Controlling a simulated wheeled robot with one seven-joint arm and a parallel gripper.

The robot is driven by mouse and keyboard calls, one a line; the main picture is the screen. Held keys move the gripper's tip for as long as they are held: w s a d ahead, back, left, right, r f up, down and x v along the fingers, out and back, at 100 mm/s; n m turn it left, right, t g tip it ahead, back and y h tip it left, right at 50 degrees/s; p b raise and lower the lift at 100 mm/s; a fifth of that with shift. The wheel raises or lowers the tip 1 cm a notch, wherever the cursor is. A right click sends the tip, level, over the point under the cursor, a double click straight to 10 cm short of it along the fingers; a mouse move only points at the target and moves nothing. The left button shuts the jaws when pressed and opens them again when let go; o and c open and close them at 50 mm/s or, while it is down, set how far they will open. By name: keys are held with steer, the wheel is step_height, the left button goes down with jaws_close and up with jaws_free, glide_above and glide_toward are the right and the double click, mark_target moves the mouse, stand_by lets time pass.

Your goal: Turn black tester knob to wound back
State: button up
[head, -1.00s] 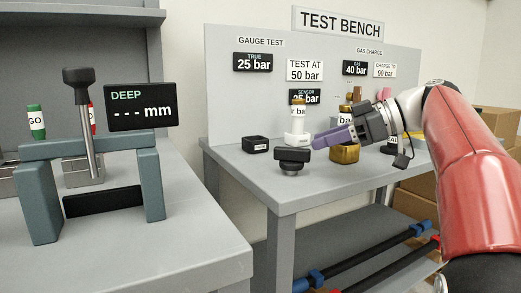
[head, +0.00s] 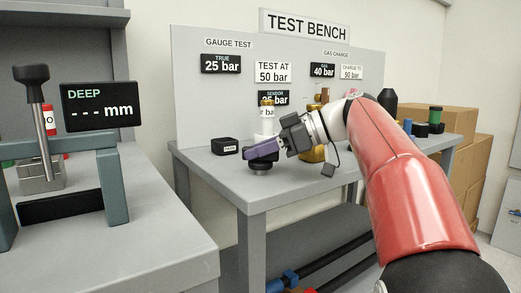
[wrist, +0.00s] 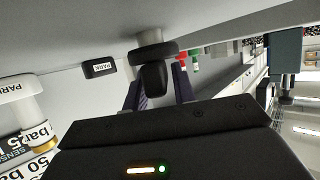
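The black tester knob (head: 261,168) sits near the front edge of the test bench, with a round base and a raised grip bar. In the head view my gripper's purple fingers (head: 264,149) are at the knob and hide much of its top. In the wrist view the knob (wrist: 153,76) lies ahead, between the tips of my open gripper (wrist: 159,88), one finger on each side. A small gap shows between the grip bar and the right finger. Contact with the left finger cannot be told.
A black PARK block (head: 225,146) stands left of the knob. A white-and-gold sensor (head: 266,118) stands behind it, and a brass fitting (head: 312,152) is to the right, behind my arm. A second table (head: 165,225) with a grey frame is at left.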

jaws_close()
steer(key=shift+f+m+t+b, duration=0.15)
steer(key=shift+m+t+b, duration=0.25)
steer(key=shift+b, duration=0.15)
steer(key=shift+s+m+t+h+b, duration=0.1)
steer(key=shift+m+t+h+b, duration=0.2)
steer(key=shift+m+t+b, duration=0.35)
steer(key=m+t+h+b, duration=0.1)
steer(key=m+t+b, duration=0.1)
steer(key=shift+t+b, duration=0.3)
steer(key=shift+t, duration=0.05)
steer(key=m+t+h+b, duration=0.1)
steer(key=m+t+h, duration=0.1)
steer(key=m+t, duration=0.1)
steer(key=shift+m+h, duration=0.35)
steer(key=shift+h, duration=0.05)
steer(key=shift+m+t+h, duration=0.5)
steer(key=shift+m+h, duration=0.1)
steer(key=shift+h, duration=0.3)
